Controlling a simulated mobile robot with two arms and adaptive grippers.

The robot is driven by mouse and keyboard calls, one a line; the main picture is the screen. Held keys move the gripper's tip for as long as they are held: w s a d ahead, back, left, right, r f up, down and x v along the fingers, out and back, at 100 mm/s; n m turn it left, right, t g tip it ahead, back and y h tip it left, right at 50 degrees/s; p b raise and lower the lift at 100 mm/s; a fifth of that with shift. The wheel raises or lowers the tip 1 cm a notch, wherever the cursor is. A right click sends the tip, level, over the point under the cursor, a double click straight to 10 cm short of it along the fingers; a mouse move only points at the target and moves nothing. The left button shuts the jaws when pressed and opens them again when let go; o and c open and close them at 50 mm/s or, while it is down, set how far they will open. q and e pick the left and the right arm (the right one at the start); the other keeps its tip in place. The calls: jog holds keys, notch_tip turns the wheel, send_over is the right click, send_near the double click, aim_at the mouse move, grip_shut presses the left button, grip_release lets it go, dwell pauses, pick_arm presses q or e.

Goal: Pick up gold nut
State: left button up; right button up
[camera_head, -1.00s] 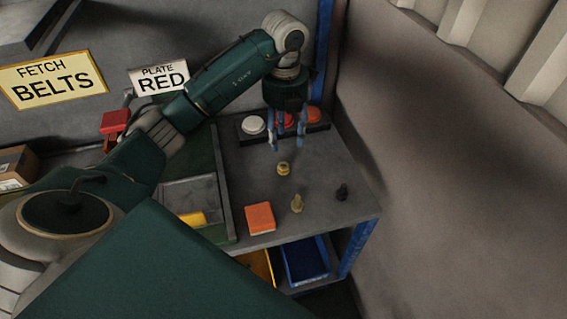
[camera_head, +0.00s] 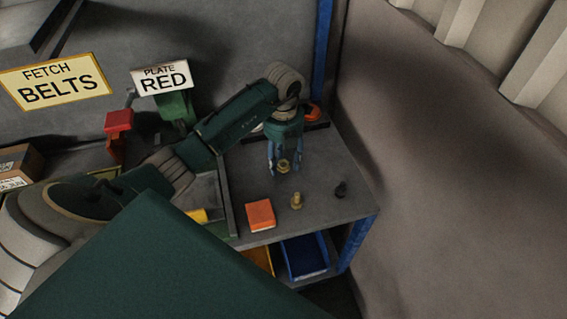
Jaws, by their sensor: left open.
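The gold nut (camera_head: 284,167) lies on the grey bench top (camera_head: 325,187), toward its back. My left gripper (camera_head: 284,168) points down over the nut. Its fingers are open and appear on either side of the nut in the picture, with the tips near the bench surface. I cannot tell whether they touch it. A gold bolt (camera_head: 296,201) stands upright in front of the nut. My right gripper is not in view.
An orange block (camera_head: 260,214) and a dark bolt (camera_head: 341,189) are on the bench. Buttons, including an orange one (camera_head: 313,113), sit behind my left gripper. A tray with a yellow item (camera_head: 198,215) is at left. Blue bin (camera_head: 304,258) is below; a wall is right.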

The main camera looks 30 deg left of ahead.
pick_arm(q)
jog(key=shift+c, duration=0.2)
grip_shut()
jog(key=shift+r, duration=0.1)
